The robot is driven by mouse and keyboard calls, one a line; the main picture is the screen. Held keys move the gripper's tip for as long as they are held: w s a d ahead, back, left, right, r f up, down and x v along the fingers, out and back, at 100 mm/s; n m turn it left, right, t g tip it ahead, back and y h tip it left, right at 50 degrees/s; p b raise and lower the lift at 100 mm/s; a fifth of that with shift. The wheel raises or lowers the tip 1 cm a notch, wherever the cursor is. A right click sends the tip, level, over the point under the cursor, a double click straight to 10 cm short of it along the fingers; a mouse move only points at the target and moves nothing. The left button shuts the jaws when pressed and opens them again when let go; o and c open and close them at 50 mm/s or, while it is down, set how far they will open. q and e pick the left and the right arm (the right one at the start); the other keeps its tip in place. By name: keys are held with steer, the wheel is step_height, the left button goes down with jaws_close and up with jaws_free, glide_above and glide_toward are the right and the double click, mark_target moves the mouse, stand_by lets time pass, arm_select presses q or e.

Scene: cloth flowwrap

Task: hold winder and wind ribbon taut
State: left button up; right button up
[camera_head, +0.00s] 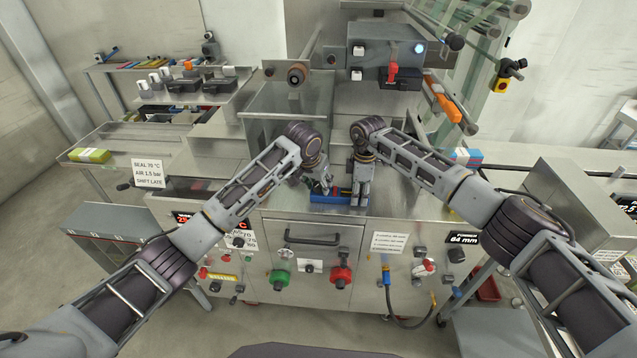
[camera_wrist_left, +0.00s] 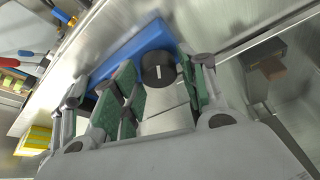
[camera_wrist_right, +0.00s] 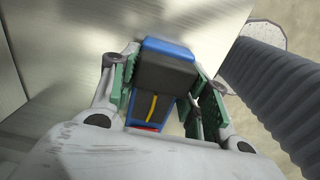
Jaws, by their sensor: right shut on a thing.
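A blue tray-like piece (camera_head: 328,199) with small red and green bits lies on the steel bench in front of me. My left gripper (camera_head: 325,188) is at its left part and my right gripper (camera_head: 360,199) at its right. In the left wrist view, my left fingers (camera_wrist_left: 162,85) are spread either side of a grey piece with a black round knob (camera_wrist_left: 158,70); contact is unclear. In the right wrist view, my right gripper (camera_wrist_right: 165,85) is shut on a blue-and-black block (camera_wrist_right: 165,70) with a yellow line. I cannot tell which piece is the winder or make out the ribbon.
A steel machine front with a green knob (camera_head: 280,279) and a red knob (camera_head: 341,276) stands below the bench edge. A control box (camera_head: 370,50) with a red lever is behind. A yellow-green pack (camera_head: 90,155) lies on the left table.

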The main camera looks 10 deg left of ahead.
arm_select(q)
steer(key=shift+o, duration=0.7)
steer(key=shift+r, duration=0.15)
steer(key=v, duration=1.1)
steer(key=shift+s+r, duration=0.2)
steer(key=shift+r, duration=0.1)
steer(key=shift+w+f, duration=0.1)
steer(key=shift+w, duration=0.05)
